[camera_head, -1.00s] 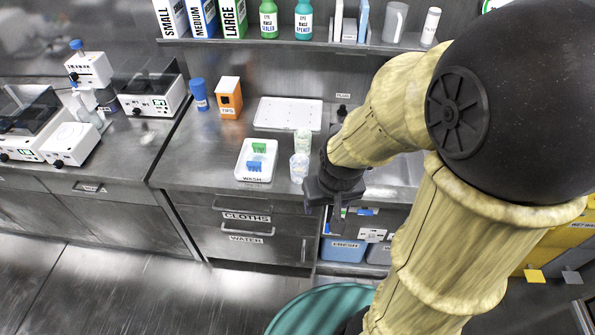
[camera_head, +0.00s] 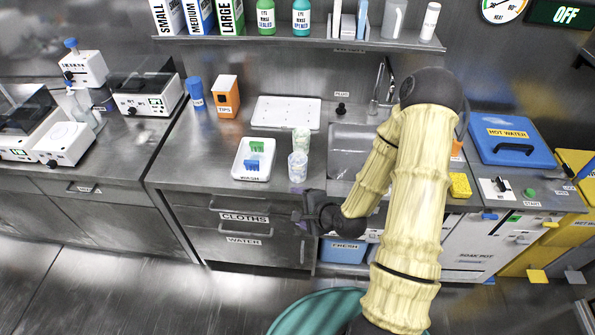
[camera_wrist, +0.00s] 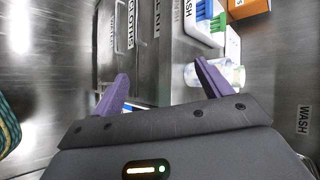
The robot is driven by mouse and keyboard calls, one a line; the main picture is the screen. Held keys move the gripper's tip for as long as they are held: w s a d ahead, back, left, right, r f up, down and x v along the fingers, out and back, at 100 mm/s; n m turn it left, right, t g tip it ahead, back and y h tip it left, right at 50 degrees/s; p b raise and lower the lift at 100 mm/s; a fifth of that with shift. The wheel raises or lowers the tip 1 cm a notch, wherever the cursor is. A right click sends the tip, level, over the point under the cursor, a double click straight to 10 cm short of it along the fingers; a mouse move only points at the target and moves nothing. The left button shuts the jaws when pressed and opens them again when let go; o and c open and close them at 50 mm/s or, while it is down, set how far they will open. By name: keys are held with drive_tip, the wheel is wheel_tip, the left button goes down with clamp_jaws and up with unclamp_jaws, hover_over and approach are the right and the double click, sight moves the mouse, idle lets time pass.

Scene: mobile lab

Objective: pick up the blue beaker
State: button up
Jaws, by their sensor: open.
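A clear, faintly blue beaker (camera_head: 298,167) stands upright on the steel counter near its front edge, just right of the white wash tray. A similar greenish beaker (camera_head: 301,139) stands right behind it. My gripper (camera_head: 299,217) is in front of the counter, by the drawer fronts, lower than the beakers and apart from them. In the wrist view, its purple fingers (camera_wrist: 161,72) are spread with nothing between them. Clear glass (camera_wrist: 232,74) shows beyond the right finger, which partly hides it; I cannot tell there which beaker is which.
The wash tray (camera_head: 238,171) holds a green and a blue brush. A white drying board (camera_head: 259,113), an orange tips box (camera_head: 226,97) and a blue cup (camera_head: 195,91) stand behind. The sink (camera_head: 345,155) lies to the right. The counter's front edge and drawers are close to my gripper.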

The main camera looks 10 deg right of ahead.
drive_tip(key=m+t, duration=0.1)
drive_tip(key=m, duration=0.2)
drive_tip(key=m+t+h+b, duration=0.1)
drive_tip(key=m+t+h, duration=0.5)
drive_tip(key=m, duration=1)
approach(298, 168)
drive_tip(key=w+b, duration=0.2)
drive_tip(key=w, duration=0.1)
drive_tip(key=w+d+t+y+b, duration=0.1)
drive_tip(key=w+b, duration=0.1)
drive_tip(key=w, duration=0.1)
drive_tip(key=w+y+b, duration=0.1)
drive_tip(key=w, duration=0.2)
drive_tip(key=shift+w+d+f+t+b, duration=0.15)
drive_tip(key=shift+d+f+t+b, duration=0.15)
drive_tip(key=shift+t+b, duration=0.1)
drive_tip(key=shift+w, duration=0.1)
